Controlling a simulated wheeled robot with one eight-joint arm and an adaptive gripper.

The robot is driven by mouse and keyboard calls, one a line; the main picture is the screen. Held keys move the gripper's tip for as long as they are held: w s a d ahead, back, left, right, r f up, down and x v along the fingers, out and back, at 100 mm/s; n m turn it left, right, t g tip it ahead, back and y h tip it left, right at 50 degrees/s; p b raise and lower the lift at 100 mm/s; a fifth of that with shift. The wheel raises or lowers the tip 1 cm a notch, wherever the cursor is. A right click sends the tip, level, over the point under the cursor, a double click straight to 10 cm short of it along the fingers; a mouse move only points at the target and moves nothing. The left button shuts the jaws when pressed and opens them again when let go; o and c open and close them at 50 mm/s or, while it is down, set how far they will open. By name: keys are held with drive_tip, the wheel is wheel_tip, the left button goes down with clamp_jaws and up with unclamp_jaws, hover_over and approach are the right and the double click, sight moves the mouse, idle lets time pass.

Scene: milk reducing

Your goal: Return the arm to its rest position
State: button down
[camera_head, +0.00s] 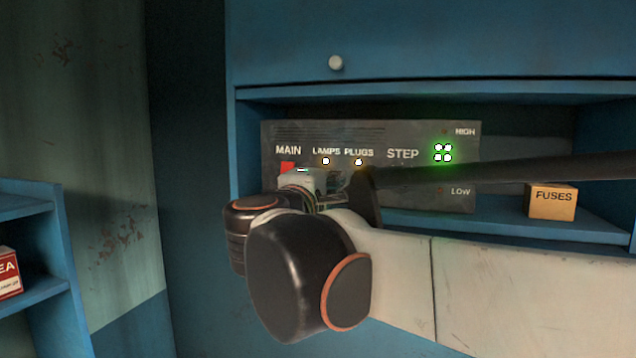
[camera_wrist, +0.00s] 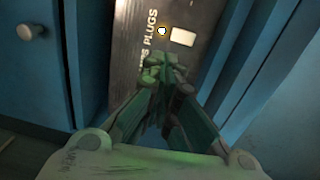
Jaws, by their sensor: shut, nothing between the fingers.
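My arm reaches in from the right in the head view, with its black and white links across the front of a grey control panel (camera_head: 370,130). The panel is marked MAIN, LAMPS, PLUGS, STEP, HIGH and LOW. My gripper shows in the wrist view (camera_wrist: 165,75), shut and empty, with its fingertips close in front of the panel near the PLUGS label. I cannot tell whether they touch it. In the head view my wrist hides most of the gripper and the panel's lower middle. A red switch (camera_head: 287,167) shows under MAIN.
The panel stands in a blue cabinet recess, under a blue door with a round knob (camera_head: 336,62). A FUSES box (camera_head: 552,202) sits on the shelf to the right, just below my arm. A blue shelf (camera_head: 35,290) with a red and white box (camera_head: 9,275) is at left.

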drive_tip(key=s+d+f+m+g+b, duration=0.25)
drive_tip(key=d+f+b, duration=0.35)
drive_tip(key=f, duration=0.6)
drive_tip(key=s+d+f+m+g+y+b, duration=0.15)
drive_tip(key=s+d+f+b, duration=0.3)
drive_tip(key=f, duration=0.75)
drive_tip(key=s+d+f+m+g+h+b, duration=0.1)
drive_tip(key=s+d+f+m+g+b, duration=0.2)
drive_tip(key=d+f+b, duration=0.7)
drive_tip(key=s+a+f+m+g+y+b, duration=0.1)
drive_tip(key=s+f+b, duration=0.3)
drive_tip(key=f, duration=0.8)
drive_tip(key=s+a+f+m+g+y+b, duration=0.1)
drive_tip(key=s+f+m+y+b, duration=0.2)
drive_tip(key=f, duration=0.8)
drive_tip(key=s+a+f+m+g+y+b, duration=0.1)
drive_tip(key=s+f+b, duration=0.5)
drive_tip(key=f, duration=0.6)
drive_tip(key=shift+s+a+f+m+y+b, duration=0.35)
drive_tip(key=shift+m+y, duration=0.3)
drive_tip(key=shift+m, duration=0.25)
